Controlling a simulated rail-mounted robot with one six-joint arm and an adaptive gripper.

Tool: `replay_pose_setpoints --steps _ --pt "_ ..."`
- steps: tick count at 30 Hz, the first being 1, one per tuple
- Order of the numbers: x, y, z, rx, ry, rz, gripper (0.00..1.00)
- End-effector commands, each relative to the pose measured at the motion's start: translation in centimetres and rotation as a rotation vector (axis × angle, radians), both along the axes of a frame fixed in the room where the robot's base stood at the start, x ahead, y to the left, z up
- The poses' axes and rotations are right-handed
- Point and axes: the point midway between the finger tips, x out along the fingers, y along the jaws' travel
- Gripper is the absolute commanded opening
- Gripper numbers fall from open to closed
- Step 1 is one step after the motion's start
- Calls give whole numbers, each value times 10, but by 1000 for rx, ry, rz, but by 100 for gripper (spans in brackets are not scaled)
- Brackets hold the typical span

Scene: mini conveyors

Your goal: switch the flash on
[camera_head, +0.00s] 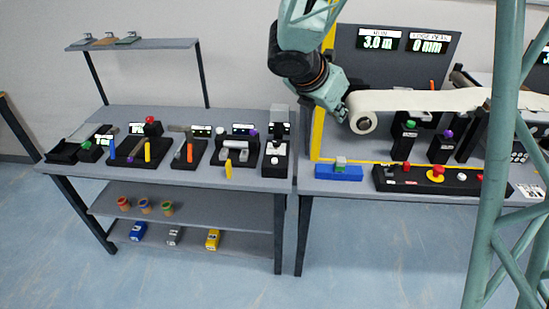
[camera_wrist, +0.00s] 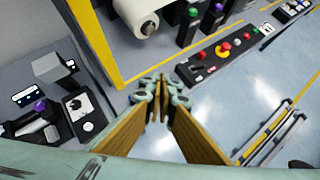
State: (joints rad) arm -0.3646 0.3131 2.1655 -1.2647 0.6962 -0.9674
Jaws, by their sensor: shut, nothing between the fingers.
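I cannot tell which part is the flash, as no readable label names it. A black control panel (camera_head: 430,178) at the front of the right bench carries a red mushroom button on a yellow base (camera_head: 436,174) and small red and white buttons. The panel also shows in the wrist view (camera_wrist: 208,58), right of my gripper. Posts with a green knob (camera_head: 410,124) and a purple knob (camera_head: 448,134) stand behind it.
The white roll (camera_head: 362,122) and its stretched web, and a yellow frame (camera_head: 317,130), stand close to my gripper. The left bench (camera_head: 110,170) holds several small devices. Displays (camera_head: 378,42) are behind. The floor in front is clear.

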Motion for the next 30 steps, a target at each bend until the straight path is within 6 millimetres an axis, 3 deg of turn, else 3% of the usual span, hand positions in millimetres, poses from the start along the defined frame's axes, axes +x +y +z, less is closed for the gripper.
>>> replay_pose_setpoints --steps 15,24,30 --pt "74 93 -63 -264 149 460 0" --pt "101 153 -109 -415 228 726 0" --pt "110 183 -135 -491 265 858 0"
